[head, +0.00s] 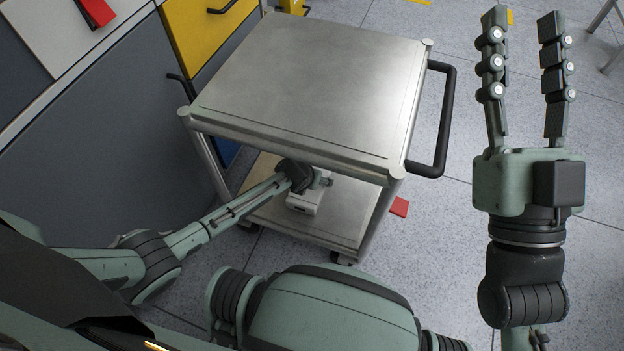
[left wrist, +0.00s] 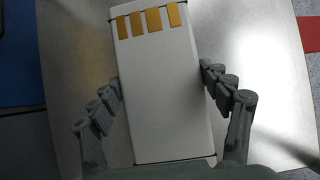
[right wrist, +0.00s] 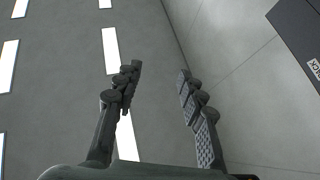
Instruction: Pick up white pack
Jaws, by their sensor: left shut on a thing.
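The white pack (left wrist: 165,95) is a white box with several gold contact strips at its far end, seen in the left wrist view. It also shows in part in the head view (head: 304,202), on or just above the lower shelf of the metal cart. My left gripper (left wrist: 160,80) reaches under the cart's top, with one finger on each long side of the pack, and is shut on it. In the head view my left fingers are mostly hidden by the wrist and the cart top. My right gripper (head: 524,75) is raised at the right, open and empty.
The cart's top (head: 310,85) is bare and overhangs the lower shelf (head: 335,215). A black handle (head: 442,120) sticks out at its right. Grey, yellow and blue cabinets (head: 110,130) stand close at the left. A red piece (head: 399,207) lies on the floor.

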